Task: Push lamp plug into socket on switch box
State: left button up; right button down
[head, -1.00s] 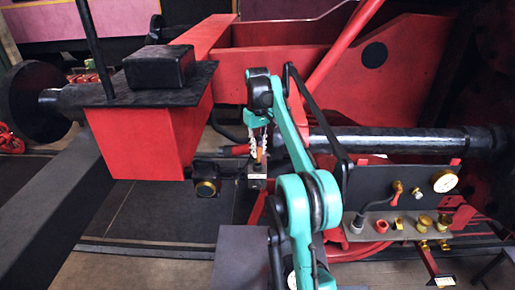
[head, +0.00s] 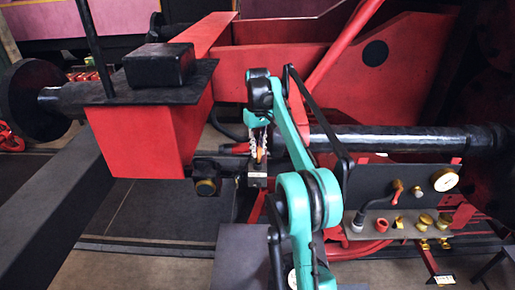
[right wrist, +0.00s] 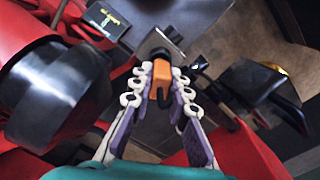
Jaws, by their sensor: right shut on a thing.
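My right gripper (head: 257,148) hangs over the small switch box (head: 258,182) in the middle of the head view. In the right wrist view its purple-and-white fingers (right wrist: 161,72) are shut on the orange lamp plug (right wrist: 160,80), with a short black cable end at its near side. The plug points at the grey top of the switch box (right wrist: 153,46), where a dark fitting shows. Its tip is at or very close to the box; I cannot tell whether it is in the socket. My left gripper is not in view.
A dark lamp-like part with a brass ring (head: 205,187) sits left of the box; a red beam (head: 150,130) stands beyond it. A panel with gauge and brass valves (head: 400,190) is at right. A thick black pipe (head: 400,140) runs behind my arm.

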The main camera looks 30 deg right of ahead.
jog(key=shift+f, duration=1)
dwell(1.5)
jog(key=c, duration=1.4)
grip_release()
